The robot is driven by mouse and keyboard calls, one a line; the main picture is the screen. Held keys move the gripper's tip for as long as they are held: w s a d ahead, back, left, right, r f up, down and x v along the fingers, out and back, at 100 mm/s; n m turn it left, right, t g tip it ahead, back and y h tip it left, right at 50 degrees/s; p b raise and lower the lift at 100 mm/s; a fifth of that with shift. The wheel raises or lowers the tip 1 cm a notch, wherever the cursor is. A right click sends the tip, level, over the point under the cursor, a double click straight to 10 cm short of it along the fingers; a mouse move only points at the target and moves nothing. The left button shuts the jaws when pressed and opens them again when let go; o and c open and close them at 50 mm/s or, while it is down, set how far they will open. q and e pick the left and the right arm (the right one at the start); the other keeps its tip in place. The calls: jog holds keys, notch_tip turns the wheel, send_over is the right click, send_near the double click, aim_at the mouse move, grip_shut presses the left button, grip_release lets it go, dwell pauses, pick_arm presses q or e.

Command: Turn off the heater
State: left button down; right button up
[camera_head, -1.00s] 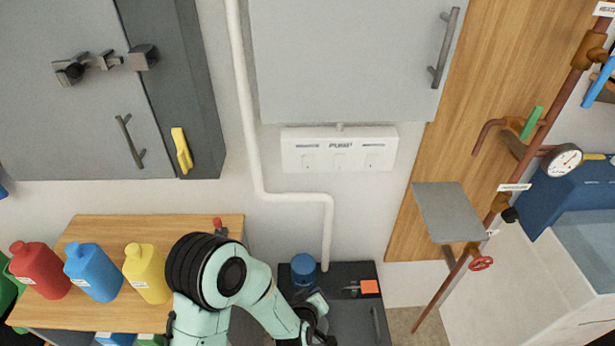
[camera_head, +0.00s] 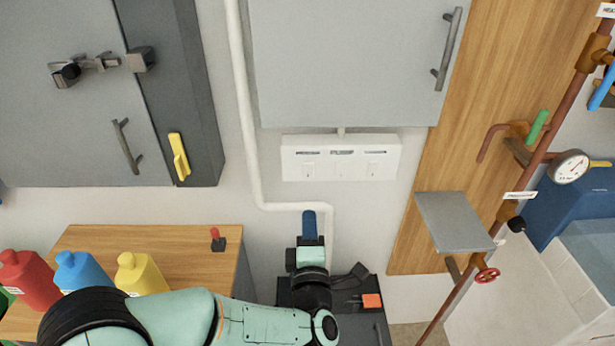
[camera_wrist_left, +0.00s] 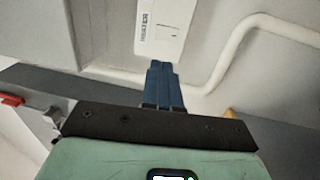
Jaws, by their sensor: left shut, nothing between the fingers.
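A white switch panel (camera_head: 340,166) is on the wall below a grey cabinet. My left gripper (camera_head: 309,213) points up at the wall, below the left part of the panel. Its blue fingers are shut together and empty. In the left wrist view, the shut fingertips (camera_wrist_left: 160,64) are close to the end of the panel (camera_wrist_left: 168,22), apparently without touching it. No heater can be made out for certain. My right gripper is not in view.
A white pipe (camera_head: 247,120) runs down the wall and bends behind my left gripper. A grey cabinet (camera_head: 350,60) hangs above the panel. Red, blue and yellow bottles (camera_head: 140,272) stand on the wooden counter (camera_head: 190,250). A grey shelf (camera_head: 453,222) juts out at right.

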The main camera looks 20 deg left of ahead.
aim_at(306, 166)
pick_arm(q)
jog(key=p+x, duration=0.3)
jog(key=x, duration=1)
jog(key=shift+w, duration=0.1)
jog(key=shift+w+a+r+g+p, duration=0.25)
jog(key=shift+r+g+p, duration=0.05)
jog(key=shift+r+p, duration=0.2)
jog(key=shift+s+f+h, duration=0.1)
jog(key=shift+h, duration=0.2)
